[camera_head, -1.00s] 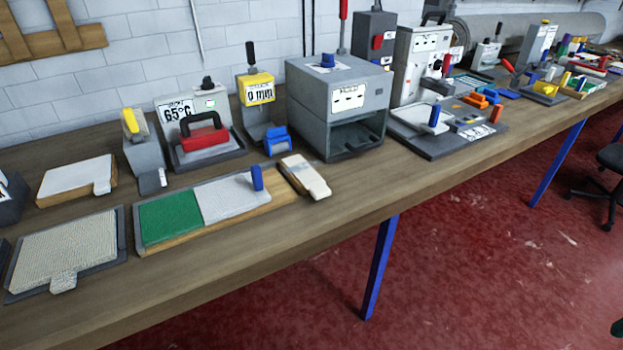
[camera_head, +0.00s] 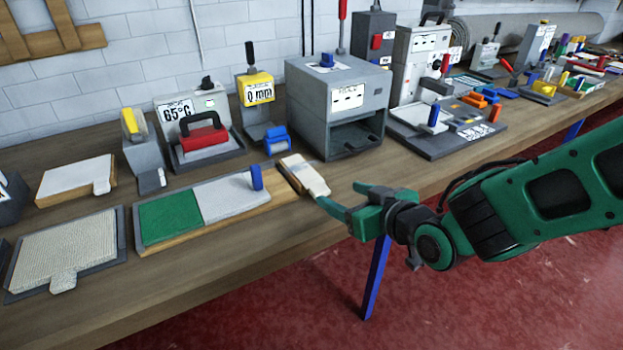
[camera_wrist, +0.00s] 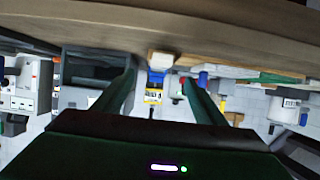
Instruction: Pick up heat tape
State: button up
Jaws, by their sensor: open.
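A pale strip with a white tab, which looks like the heat tape (camera_head: 312,180), lies on a small wooden block (camera_head: 288,178) near the bench's front edge. No readable label confirms what it is. In the wrist view, which is upside down, the block (camera_wrist: 160,59) shows between and ahead of the two fingers. My green gripper (camera_head: 339,193) is open and empty, just right of the strip's tab. One fingertip appears close to the tab; I cannot tell whether they touch.
A green and white board (camera_head: 170,216) with a blue peg lies left of the block. A grey box machine (camera_head: 340,75) stands behind it. Bare bench (camera_head: 250,250) lies in front.

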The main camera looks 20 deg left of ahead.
aim_at(318, 186)
jog(key=x, duration=1)
jog(key=shift+w+a+f, duration=0.1)
jog(key=shift+a+f, duration=0.05)
jog(key=shift+a, duration=0.1)
jog(key=shift+c, duration=0.4)
jog(key=c, duration=1.1)
jog(key=shift+o, duration=0.2)
